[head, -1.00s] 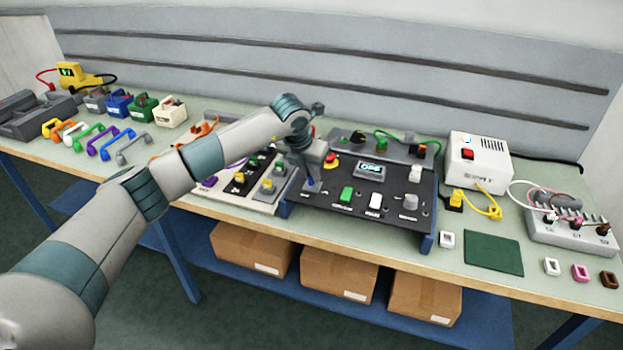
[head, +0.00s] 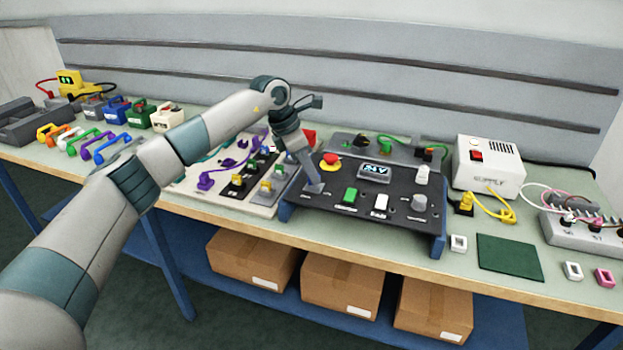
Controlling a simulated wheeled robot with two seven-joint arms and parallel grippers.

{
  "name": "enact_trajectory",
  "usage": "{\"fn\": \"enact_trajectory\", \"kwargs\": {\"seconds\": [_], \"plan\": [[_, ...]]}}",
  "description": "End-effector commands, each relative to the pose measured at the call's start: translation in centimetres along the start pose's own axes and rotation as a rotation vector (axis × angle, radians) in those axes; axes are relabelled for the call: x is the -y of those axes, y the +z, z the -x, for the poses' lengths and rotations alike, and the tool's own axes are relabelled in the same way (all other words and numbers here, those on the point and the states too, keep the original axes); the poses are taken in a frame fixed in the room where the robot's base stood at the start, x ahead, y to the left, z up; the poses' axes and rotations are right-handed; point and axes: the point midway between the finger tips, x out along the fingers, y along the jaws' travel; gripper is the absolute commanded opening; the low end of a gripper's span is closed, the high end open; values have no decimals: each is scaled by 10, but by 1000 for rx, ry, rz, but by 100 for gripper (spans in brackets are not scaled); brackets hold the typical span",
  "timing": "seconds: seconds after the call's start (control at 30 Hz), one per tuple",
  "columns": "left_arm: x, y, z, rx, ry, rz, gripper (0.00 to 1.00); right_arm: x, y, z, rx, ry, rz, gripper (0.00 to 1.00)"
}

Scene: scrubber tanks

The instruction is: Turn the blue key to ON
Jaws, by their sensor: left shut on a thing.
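The black control panel (head: 400,196) stands on blue supports at the middle of the bench. My left gripper (head: 313,186) reaches down to the panel's left end and is shut there, where the blue key sits. The fingers hide almost all of the key, so its angle is not clear. A small display (head: 374,171) on the panel is lit, its characters too small to read surely. My right gripper is not in view.
The panel also carries a red mushroom button (head: 330,160), a green switch (head: 350,196), a white switch (head: 381,204) and a grey knob (head: 419,203). A white supply box (head: 489,168) stands to the right. A green mat (head: 509,257) lies in front of it.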

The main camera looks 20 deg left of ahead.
Motion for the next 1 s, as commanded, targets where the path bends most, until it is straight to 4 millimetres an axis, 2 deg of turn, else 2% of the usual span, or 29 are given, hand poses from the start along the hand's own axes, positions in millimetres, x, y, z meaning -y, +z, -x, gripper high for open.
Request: {"fn": "enact_trajectory", "kwargs": {"seconds": [0.3, 0.73, 0.77, 0.8, 0.83, 1.0], "plan": [[-2, 0, 0, 0, -43, -106, 0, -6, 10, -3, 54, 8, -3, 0], [-2, 0, 1, 0, -46, -119, 0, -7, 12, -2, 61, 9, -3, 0], [-2, 0, 1, 0, -46, -119, 16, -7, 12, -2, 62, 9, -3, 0], [-2, 0, 1, 0, -46, -118, 25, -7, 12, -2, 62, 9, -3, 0], [-2, 0, 1, 0, -46, -118, 30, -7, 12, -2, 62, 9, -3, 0], [-2, 0, 1, 0, -47, -118, 30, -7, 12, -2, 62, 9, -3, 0]]}}
